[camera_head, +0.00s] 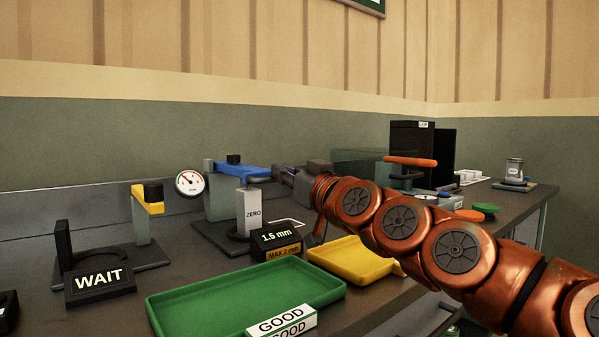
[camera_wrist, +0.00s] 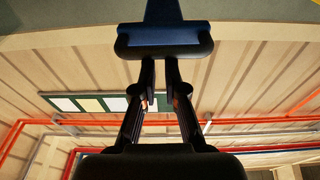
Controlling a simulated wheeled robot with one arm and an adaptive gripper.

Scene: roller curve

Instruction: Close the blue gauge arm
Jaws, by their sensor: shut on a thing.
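The blue gauge arm (camera_head: 238,171) reaches to the right from the top of a grey post (camera_head: 217,200), roughly level, above a white block marked ZERO (camera_head: 254,207). A round dial gauge (camera_head: 189,183) with a red needle is beside the post. My gripper (camera_head: 277,173) is at the arm's right end. In the wrist view, the blue arm (camera_wrist: 165,36) ends in a dark crossbar (camera_wrist: 165,48), and my gripper (camera_wrist: 161,65) has its fingers close together, shut at this end. The exact finger contact is partly hidden.
A black 1.5 mm display (camera_head: 277,240), a green tray (camera_head: 245,294) with a GOOD sign (camera_head: 283,323) and a yellow tray (camera_head: 355,261) are in front. A WAIT sign (camera_head: 100,281) and a yellow-topped stand (camera_head: 147,205) are left. A black box with an orange handle (camera_head: 411,161) is behind my arm.

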